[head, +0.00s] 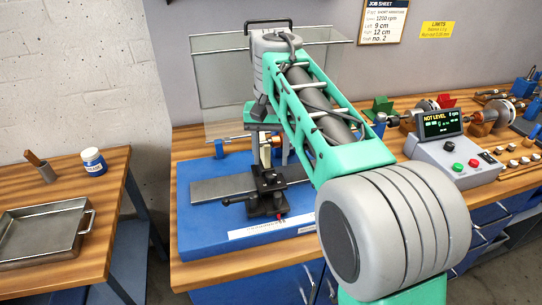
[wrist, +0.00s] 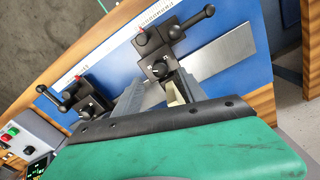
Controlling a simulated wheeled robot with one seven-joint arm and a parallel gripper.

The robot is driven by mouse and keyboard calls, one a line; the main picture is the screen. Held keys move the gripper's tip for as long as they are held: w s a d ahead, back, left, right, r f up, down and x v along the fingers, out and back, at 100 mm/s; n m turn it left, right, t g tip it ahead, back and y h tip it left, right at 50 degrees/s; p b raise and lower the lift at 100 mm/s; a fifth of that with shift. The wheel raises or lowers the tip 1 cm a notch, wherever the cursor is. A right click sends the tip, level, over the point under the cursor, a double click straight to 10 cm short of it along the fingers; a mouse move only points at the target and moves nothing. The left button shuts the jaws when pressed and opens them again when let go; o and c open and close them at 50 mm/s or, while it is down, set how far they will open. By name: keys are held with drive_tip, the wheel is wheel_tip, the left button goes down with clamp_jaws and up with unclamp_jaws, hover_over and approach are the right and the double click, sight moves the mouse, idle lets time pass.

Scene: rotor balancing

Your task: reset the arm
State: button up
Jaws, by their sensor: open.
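My green and grey arm reaches across the middle of the head view, over the blue balancing base (head: 190,235). In the wrist view my gripper (wrist: 157,84) has its two fingers apart, with nothing seen between them. The wrist view shows two such supports, one at upper middle (wrist: 160,48) and one at left (wrist: 82,102), each with a lever handle. The fingers are close to them; I cannot tell whether they touch.
A clear guard panel (head: 215,85) stands behind the base. A control box (head: 450,160) at right has a display reading NOT LEVEL. Rotors, small weights and coloured blocks lie further right. A side table at left holds a metal tray (head: 72,240) and a grease jar (head: 94,162).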

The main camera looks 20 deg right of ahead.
wheel_tip(320, 180, up, 3)
drive_tip(key=shift+f+p, duration=0.2)
drive_tip(key=shift+p, duration=0.35)
drive_tip(key=shift+f, duration=0.1)
drive_tip(key=s+f+n+t+p, duration=0.2)
drive_tip(key=s+f+n+t, duration=0.1)
drive_tip(key=s+f, duration=0.9)
drive_tip(key=s+n, duration=0.1)
drive_tip(key=s, duration=0.2)
drive_tip(key=shift+a+p, duration=0.2)
drive_tip(key=shift+p, duration=0.1)
idle(1.8)
